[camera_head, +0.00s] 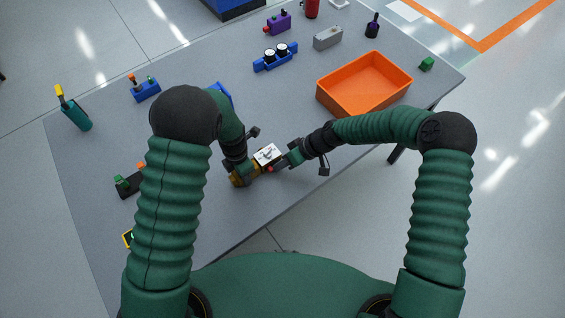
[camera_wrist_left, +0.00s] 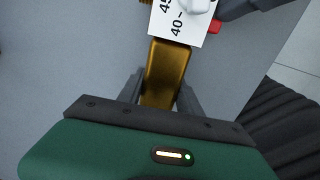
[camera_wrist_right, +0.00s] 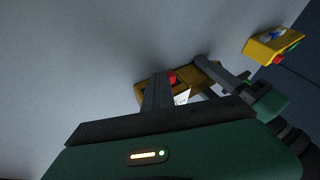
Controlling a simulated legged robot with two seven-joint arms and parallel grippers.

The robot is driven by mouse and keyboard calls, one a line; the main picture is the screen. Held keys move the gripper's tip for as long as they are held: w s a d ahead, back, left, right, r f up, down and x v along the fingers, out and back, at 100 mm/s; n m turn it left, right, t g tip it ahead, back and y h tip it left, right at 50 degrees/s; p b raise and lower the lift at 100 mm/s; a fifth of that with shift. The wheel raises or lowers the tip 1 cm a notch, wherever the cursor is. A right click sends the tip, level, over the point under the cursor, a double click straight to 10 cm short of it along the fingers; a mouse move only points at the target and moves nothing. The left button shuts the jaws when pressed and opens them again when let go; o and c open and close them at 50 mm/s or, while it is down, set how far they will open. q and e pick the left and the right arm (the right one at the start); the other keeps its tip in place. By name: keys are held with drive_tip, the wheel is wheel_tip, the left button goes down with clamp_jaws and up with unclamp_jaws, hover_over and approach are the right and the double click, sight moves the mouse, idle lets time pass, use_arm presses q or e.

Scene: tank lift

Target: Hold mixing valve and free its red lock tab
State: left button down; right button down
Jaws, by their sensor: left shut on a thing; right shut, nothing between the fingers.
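The mixing valve has a brass body (camera_head: 238,180) and a white plate (camera_head: 267,154) marked 45 and 40. It is near the table's front edge in the head view. My left gripper (camera_wrist_left: 162,88) is shut on the brass body (camera_wrist_left: 168,62), one finger on each side. The red lock tab (camera_wrist_left: 215,27) sticks out beside the white plate (camera_wrist_left: 172,24). It also shows in the right wrist view (camera_wrist_right: 172,79). My right gripper (camera_head: 284,163) is shut and empty, its fingertips close beside the tab. I cannot tell whether they touch it. The fingers hide part of the valve.
An orange bin (camera_head: 362,88) stands at the right of the grey table (camera_head: 190,65). Several small devices lie around, including a blue holder with white-topped parts (camera_head: 275,58), a teal device (camera_head: 74,112) and a yellow box (camera_wrist_right: 275,45) with buttons. The table's middle is mostly clear.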

drive_tip(key=w+d, duration=0.3)
drive_tip(key=shift+d+r, duration=0.2)
drive_tip(key=shift+d, duration=0.1)
use_arm(q)
drive_tip(key=shift+d, duration=0.1)
use_arm(e)
drive_tip(key=v, duration=0.9)
drive_tip(key=shift+s+r, duration=0.15)
drive_tip(key=shift+d, duration=0.1)
use_arm(q)
drive_tip(key=c, duration=0.7)
unclamp_jaws()
